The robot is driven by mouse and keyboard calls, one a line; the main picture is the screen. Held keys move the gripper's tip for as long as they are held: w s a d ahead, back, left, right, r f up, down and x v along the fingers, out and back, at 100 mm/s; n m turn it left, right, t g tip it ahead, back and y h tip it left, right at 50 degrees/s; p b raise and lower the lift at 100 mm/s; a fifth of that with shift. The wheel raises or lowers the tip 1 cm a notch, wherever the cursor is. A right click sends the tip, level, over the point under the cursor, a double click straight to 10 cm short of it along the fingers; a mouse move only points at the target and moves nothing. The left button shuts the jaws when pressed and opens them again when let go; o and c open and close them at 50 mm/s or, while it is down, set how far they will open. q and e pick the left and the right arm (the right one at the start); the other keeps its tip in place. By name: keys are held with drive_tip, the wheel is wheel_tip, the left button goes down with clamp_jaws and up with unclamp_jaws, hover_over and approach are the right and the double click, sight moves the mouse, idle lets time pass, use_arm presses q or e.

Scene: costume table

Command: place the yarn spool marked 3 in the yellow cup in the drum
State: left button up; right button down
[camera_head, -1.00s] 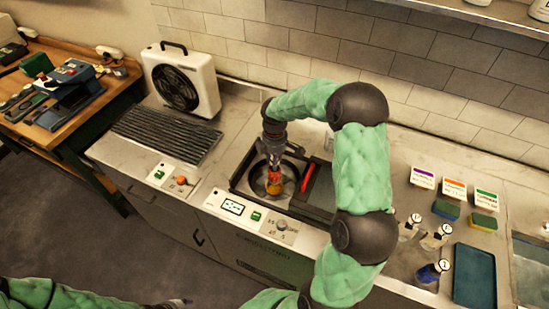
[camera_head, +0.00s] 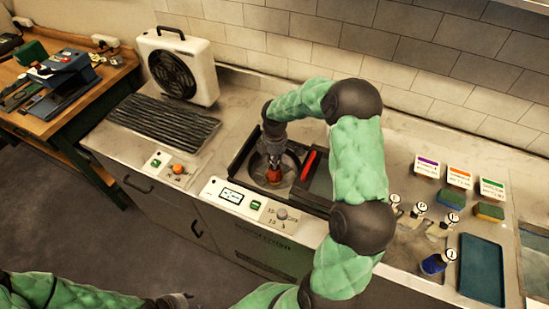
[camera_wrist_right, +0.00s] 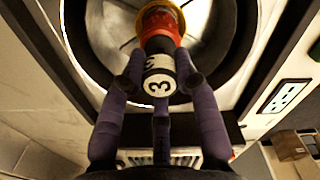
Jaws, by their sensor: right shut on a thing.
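My right gripper (camera_head: 274,163) points down into the round drum (camera_head: 256,168) set in the counter. It is shut on a spool with red yarn (camera_head: 273,176). In the right wrist view the spool's white end, marked 3 (camera_wrist_right: 158,86), sits between the fingertips, and its red body (camera_wrist_right: 163,28) points away into the drum. A yellow rim (camera_wrist_right: 162,6) shows around the far end of the red body; I cannot tell whether it belongs to the cup. My left gripper (camera_head: 176,301) is at the bottom edge of the head view, its fingers too small to read.
Several spools with numbered ends, one blue and marked 1 (camera_head: 434,263), lie on the right of the counter beside a dark blue tray (camera_head: 482,270). Label cards (camera_head: 459,177) and sponges (camera_head: 489,211) stand behind. A fan (camera_head: 178,68) and a black ridged mat (camera_head: 165,126) are left of the drum.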

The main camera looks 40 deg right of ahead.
drive_tip(key=shift+f, duration=0.45)
idle(0.6)
drive_tip(key=c, duration=0.8)
unclamp_jaws()
drive_tip(key=shift+c, duration=0.2)
drive_tip(key=o, duration=0.4)
drive_tip(key=shift+r, duration=0.1)
drive_tip(key=shift+r+p, duration=2.4)
drive_tip(key=shift+r, duration=1.05)
